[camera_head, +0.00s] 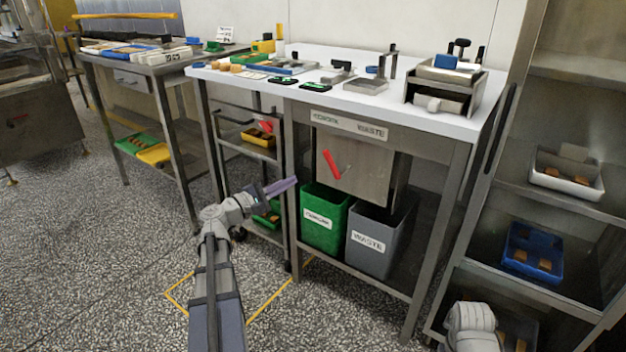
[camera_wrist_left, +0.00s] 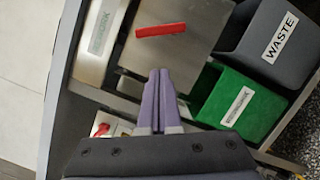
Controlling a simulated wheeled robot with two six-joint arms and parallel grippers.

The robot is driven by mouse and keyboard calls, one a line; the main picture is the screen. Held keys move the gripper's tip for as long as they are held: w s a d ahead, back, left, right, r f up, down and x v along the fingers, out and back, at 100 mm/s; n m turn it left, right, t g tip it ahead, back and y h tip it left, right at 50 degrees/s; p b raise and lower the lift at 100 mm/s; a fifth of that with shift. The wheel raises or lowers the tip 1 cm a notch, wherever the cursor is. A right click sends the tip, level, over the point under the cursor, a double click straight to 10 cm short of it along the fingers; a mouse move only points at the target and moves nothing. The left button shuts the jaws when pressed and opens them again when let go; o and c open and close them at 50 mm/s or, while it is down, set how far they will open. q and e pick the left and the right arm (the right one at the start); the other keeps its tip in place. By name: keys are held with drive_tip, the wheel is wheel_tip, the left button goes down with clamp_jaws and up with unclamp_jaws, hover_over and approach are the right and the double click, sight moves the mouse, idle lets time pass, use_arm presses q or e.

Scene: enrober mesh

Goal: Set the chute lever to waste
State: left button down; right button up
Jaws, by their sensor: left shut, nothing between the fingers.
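The red chute lever (camera_head: 331,164) is on the front of the metal chute box (camera_head: 368,175) under the white-topped table. Its upper end leans left, towards the rework side of the label strip (camera_head: 349,125); WASTE is printed at the strip's right. In the left wrist view the lever (camera_wrist_left: 161,30) lies nearly level across the picture, beyond my fingertips. My left gripper (camera_head: 295,182) is shut and empty, left of and slightly below the lever, apart from it. Its purple fingers (camera_wrist_left: 158,75) point at the chute box in the wrist view. My right gripper does not show.
A green bin (camera_head: 324,237) and a grey WASTE bin (camera_head: 368,262) stand under the chute. A table leg (camera_head: 291,200) stands near my left fingertips. A red knob (camera_head: 265,127) is on the left. A rack (camera_head: 540,215) with trays stands at right.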

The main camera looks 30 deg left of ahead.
use_arm(q)
drive_tip(key=a, duration=0.1)
drive_tip(key=s+a+n, duration=0.1)
drive_tip(key=shift+a+f+t+y, duration=0.1)
drive_tip(key=shift+a+t+y, duration=0.25)
drive_tip(key=shift+t+y, duration=0.05)
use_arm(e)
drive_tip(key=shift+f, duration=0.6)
use_arm(q)
drive_tip(key=shift+w, duration=0.15)
drive_tip(key=w+d+r+p, duration=0.3)
drive_tip(key=w+d, duration=0.3)
drive_tip(key=w, duration=0.3)
drive_tip(key=shift+d+r, duration=0.2)
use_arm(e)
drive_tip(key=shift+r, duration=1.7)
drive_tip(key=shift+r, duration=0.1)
use_arm(q)
drive_tip(key=shift+d+r+m+p, duration=0.1)
drive_tip(key=shift+r+m+p, duration=0.1)
drive_tip(key=shift+m+p, duration=0.2)
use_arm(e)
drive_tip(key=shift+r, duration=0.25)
